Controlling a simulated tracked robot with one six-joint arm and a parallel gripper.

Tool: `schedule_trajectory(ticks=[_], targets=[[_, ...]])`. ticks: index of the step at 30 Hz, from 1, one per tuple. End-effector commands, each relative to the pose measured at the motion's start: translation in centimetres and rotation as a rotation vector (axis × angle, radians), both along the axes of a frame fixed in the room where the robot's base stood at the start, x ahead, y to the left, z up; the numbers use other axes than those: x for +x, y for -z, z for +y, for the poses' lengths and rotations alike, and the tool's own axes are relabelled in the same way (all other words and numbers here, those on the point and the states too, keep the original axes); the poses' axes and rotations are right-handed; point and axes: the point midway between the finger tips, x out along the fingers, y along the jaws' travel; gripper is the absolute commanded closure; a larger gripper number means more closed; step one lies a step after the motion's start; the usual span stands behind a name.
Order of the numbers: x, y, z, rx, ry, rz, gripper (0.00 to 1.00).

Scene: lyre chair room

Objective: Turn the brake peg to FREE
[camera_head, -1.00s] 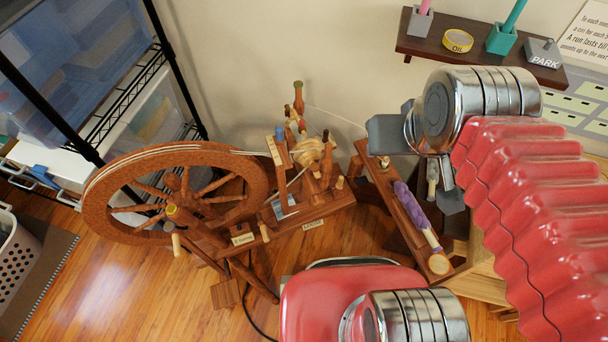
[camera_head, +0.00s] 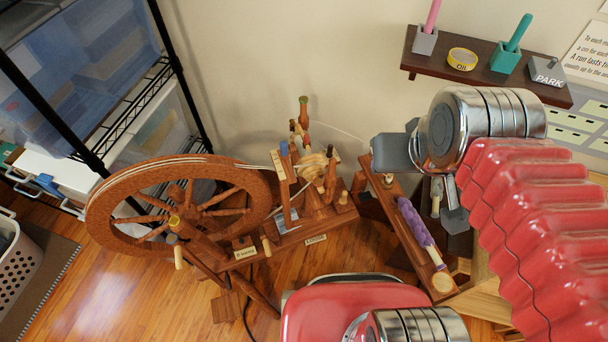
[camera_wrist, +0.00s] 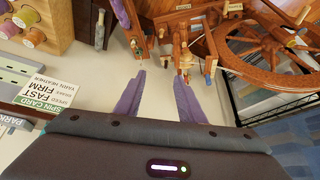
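The spinning wheel (camera_head: 178,205) stands on the floor left of my arm, its large wooden wheel upright. Several pegs and posts rise from its bench, among them a blue-topped post (camera_head: 284,160) and a tall green-topped post (camera_head: 303,110). A small wooden peg (camera_head: 267,246) sits beside a small label plate (camera_head: 245,252); I cannot read the plate or tell for sure which is the brake peg. In the wrist view my gripper (camera_wrist: 158,100) has its two fingers apart with nothing between them. The wheel's post and bobbin part (camera_wrist: 185,60) shows beyond the fingers, apart from them.
A purple fibre roll (camera_head: 415,222) lies on a narrow wooden bench. A wire rack (camera_head: 130,110) with bins stands left. Open floor lies in front of the wheel.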

Motion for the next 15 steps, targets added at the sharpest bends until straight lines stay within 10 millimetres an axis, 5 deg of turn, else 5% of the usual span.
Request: schedule_trajectory(ticks=[8,15], targets=[[0.0,0.1,0.1,0.000,-0.002,0.004,0.65],[0.5,2.4,0.3,0.000,-0.009,0.089,0.65]])
